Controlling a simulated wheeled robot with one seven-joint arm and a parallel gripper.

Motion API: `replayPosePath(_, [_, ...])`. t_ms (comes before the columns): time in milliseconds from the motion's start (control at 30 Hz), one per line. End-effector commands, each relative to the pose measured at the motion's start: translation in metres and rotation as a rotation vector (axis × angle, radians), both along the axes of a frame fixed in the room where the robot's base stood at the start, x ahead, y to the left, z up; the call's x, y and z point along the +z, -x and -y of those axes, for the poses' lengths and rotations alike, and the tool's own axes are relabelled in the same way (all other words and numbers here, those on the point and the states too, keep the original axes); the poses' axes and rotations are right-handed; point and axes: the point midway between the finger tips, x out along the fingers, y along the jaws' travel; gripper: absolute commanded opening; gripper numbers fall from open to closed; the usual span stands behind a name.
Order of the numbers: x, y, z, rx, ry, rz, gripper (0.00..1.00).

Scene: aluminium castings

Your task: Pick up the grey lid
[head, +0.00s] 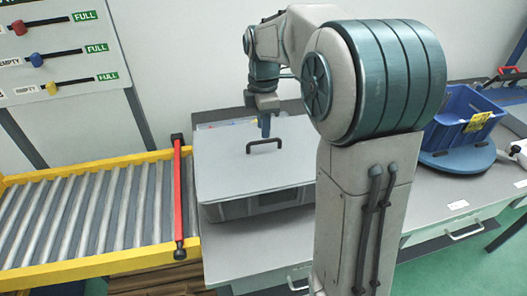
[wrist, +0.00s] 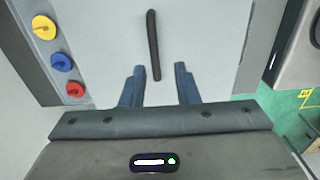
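The grey lid (head: 232,165) is a flat light-grey panel with a dark bar handle (head: 264,145). It lies on a grey crate (head: 262,202) on the workbench. In the wrist view the lid (wrist: 110,35) fills the middle, and its handle (wrist: 153,45) runs lengthwise just beyond my fingertips. My gripper (head: 265,128) is above the lid close to the handle in the head view.
A roller conveyor (head: 100,205) with a yellow frame and a red bar (head: 178,195) adjoins the bench on the left. A blue bin (head: 462,118) stands on a blue round plate (head: 455,158) at right. A board with coloured sliders (head: 50,50) hangs at back left.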

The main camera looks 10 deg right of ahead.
Motion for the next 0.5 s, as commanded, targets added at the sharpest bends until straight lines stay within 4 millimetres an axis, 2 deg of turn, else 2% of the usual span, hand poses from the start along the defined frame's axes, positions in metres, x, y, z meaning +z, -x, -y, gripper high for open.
replayPosePath(100, [-0.013, 0.0, 0.0, 0.0, 0.0, -0.002, 0.28])
replayPosePath(267, [-0.023, -0.001, 0.001, -0.001, 0.0, -0.002, 0.28])
replayPosePath(500, [-0.058, -0.007, 0.003, -0.001, 0.0, -0.003, 0.28])
